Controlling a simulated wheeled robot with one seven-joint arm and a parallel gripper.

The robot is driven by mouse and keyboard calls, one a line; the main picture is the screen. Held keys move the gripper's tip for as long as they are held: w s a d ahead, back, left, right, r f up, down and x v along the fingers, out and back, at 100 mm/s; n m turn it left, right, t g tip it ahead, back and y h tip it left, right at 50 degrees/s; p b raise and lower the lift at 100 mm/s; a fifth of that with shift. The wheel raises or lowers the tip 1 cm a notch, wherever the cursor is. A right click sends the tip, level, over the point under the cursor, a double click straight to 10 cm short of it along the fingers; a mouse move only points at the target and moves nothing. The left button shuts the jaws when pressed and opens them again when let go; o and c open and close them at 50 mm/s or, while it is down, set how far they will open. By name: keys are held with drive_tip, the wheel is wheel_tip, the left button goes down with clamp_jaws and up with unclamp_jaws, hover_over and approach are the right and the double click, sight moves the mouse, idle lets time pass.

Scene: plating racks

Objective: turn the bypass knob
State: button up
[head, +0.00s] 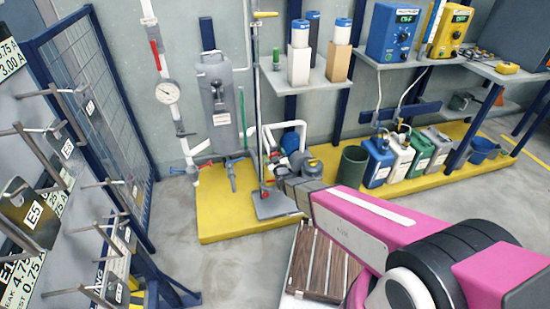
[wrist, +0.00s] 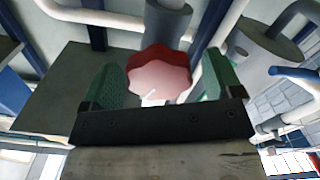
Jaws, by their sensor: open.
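The bypass knob, a red scalloped knob (wrist: 160,70) with a white pointer mark, shows in the wrist view on the end of a grey cylindrical body (wrist: 168,22). My gripper (wrist: 172,78) is open, with one green-padded finger to the left of the knob and one to the right. The knob appears between the fingers, with a gap on the left side; I cannot tell whether the right pad touches it. In the head view my arm reaches toward the pipework at the yellow plinth, and the knob and my fingertips cannot be made out.
A grey filter housing (head: 218,105) and white pipes with a gauge (head: 167,93) stand behind. A dark green bucket (head: 352,166) and several jugs stand right on the yellow plinth (head: 220,216). A rack with hooks (head: 100,120) is at left. Grey floor lies between.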

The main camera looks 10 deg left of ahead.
drive_tip(key=c, duration=0.9)
drive_tip(key=shift+m, duration=0.3)
drive_tip(key=m, duration=0.4)
drive_tip(key=shift+d, duration=0.1)
drive_tip(key=m, duration=0.5)
drive_tip(key=shift+d+m, duration=0.1)
drive_tip(key=shift+m, duration=0.3)
drive_tip(key=o, duration=0.9)
